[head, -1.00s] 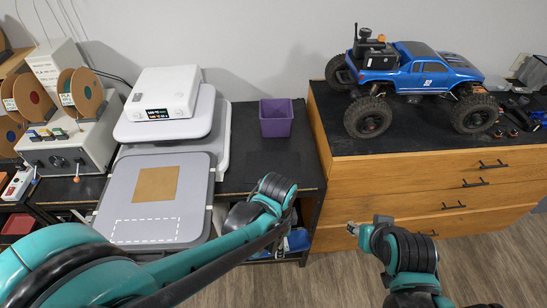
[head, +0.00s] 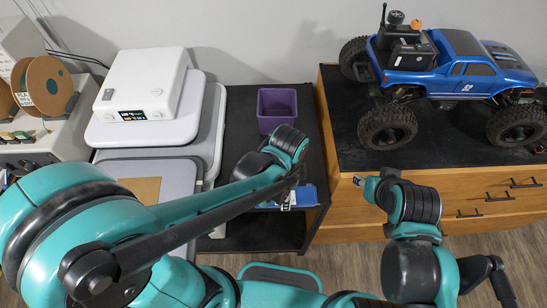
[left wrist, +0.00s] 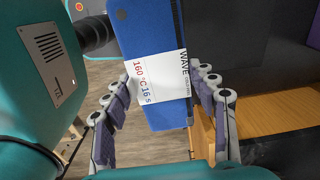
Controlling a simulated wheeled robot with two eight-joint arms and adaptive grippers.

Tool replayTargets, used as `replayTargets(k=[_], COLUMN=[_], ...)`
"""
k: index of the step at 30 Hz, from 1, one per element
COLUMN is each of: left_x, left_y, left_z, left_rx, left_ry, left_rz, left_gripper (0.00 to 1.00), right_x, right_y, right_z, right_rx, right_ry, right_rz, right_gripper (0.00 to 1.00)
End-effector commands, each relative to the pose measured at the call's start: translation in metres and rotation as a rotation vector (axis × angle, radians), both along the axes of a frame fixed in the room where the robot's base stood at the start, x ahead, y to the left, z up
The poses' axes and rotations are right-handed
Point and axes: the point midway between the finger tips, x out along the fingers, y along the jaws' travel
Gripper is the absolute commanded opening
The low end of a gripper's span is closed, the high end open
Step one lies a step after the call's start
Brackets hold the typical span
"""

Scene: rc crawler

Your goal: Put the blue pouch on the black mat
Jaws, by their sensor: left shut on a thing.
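The blue pouch (left wrist: 157,45) with a white printed label hangs between the fingers of my left gripper (left wrist: 163,92) in the left wrist view. My left gripper is shut on it. In the head view, the blue pouch (head: 306,196) shows partly behind my left wrist, by the front edge of the black table.
A purple bin (head: 277,108) stands at the back of the black tabletop (head: 238,125). A white device (head: 143,85) on grey trays is to the left. A blue RC truck (head: 455,75) stands on the wooden drawer cabinet (head: 340,205) to the right.

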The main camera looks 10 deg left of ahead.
Motion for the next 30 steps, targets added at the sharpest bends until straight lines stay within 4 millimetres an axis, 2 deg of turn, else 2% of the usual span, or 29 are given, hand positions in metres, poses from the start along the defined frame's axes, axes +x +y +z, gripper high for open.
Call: replayTargets(k=[5, 15, 18, 23, 30], left_x=[0.014, 0.078, 0.090, 0.099, 0.099], left_y=[0.009, 0.048, 0.056, 0.062, 0.062], left_z=[-0.011, -0.057, -0.065, -0.073, -0.107], left_rx=[0.000, 0.000, 0.000, 0.000, 0.000], left_ry=[0.000, 0.000, 0.000, 0.000, 0.000], left_rz=[0.004, 0.004, 0.003, 0.001, 0.000], left_gripper=[0.29, 0.29, 0.29, 0.29, 0.29], right_x=[-0.001, 0.000, 0.000, 0.000, 0.000], right_y=[0.000, 0.000, 0.000, 0.000, 0.000], right_z=[-0.005, -0.017, -0.019, -0.020, -0.028], right_rx=[0.000, 0.000, 0.000, 0.000, 0.000], right_ry=[0.001, 0.000, 0.000, 0.000, 0.000], right_rz=[0.000, 0.000, 0.000, 0.000, 0.000], right_gripper=[0.40, 0.40, 0.40, 0.40, 0.40])
